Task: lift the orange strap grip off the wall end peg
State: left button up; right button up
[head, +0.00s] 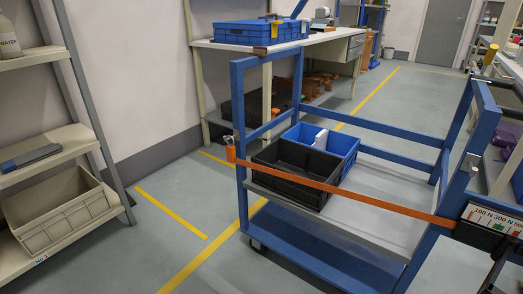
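The orange strap grip (231,154) sits at the left front post of a blue cart, at a small metallic peg (228,140). How the grip is seated on the peg is too small to tell. The orange strap (335,188) runs taut from the grip across the cart's open front, sloping down to the right. It ends near a dark housing (478,236) with a force-scale label (492,219) on the right post. Neither of my grippers can be made out in the head view.
The blue cart (325,262) holds a black crate (272,184) and a blue crate (345,145) behind the strap. A shelf with a beige bin (58,218) stands at left. A workbench (335,37) is behind. Floor (165,235) left of the cart is clear.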

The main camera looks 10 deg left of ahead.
aim_at(230, 149)
jog(key=i+j+z, duration=0.25)
jog(key=j, duration=0.3)
jog(key=j+z, duration=0.25)
jog(key=j, duration=0.25)
jog(key=j+z, duration=0.25)
jog(key=j, duration=0.35)
